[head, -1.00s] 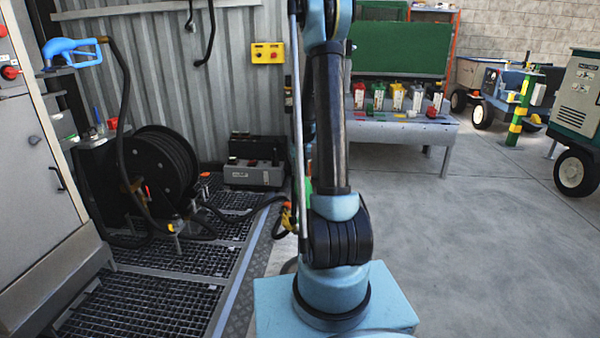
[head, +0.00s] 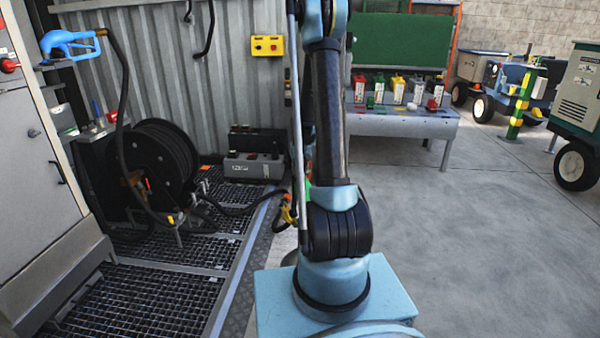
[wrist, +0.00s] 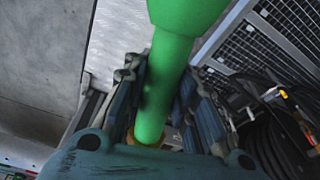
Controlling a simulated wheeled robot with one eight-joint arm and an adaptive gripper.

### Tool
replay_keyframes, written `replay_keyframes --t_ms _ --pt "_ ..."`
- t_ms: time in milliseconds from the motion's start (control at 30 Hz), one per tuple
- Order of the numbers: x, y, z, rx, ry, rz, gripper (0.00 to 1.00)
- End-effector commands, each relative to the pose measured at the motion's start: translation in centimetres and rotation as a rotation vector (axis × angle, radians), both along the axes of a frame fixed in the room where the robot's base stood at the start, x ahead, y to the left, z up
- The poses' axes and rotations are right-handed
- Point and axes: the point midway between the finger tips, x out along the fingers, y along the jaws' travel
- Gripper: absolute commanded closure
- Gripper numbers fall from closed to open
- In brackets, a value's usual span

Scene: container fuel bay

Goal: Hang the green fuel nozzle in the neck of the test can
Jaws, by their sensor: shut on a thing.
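The green fuel nozzle (wrist: 160,90) runs up through the middle of the wrist view. My gripper (wrist: 158,98) is shut on it, with a dark finger on each side. In the head view my arm hides the gripper and most of the nozzle; a small strip of green (head: 308,165) shows beside the arm. A yellow and orange fitting (head: 288,214) on a black hose hangs just below that strip. I cannot make out the test can or its neck for certain in either view.
A blue nozzle (head: 70,44) sits at the upper left above a black hose reel (head: 155,165). Metal grating (head: 140,270) covers the left floor. A grey bench (head: 400,125) with several coloured containers stands behind. The concrete floor (head: 470,230) at right is clear.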

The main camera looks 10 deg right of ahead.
Motion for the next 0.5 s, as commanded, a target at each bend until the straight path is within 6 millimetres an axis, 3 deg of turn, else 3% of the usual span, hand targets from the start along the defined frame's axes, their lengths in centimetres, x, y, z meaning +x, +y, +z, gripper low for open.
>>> replay_keyframes --t_ms 267,300,400,500 --pt "-0.02 0.0 -0.1 0.0 0.0 0.0 1.0" --pt "-0.01 0.0 -0.08 0.0 0.0 0.0 0.73" --pt "-0.01 0.0 -0.08 0.0 0.0 0.0 0.51" --pt "-0.01 0.0 -0.08 0.0 0.0 0.0 0.51"
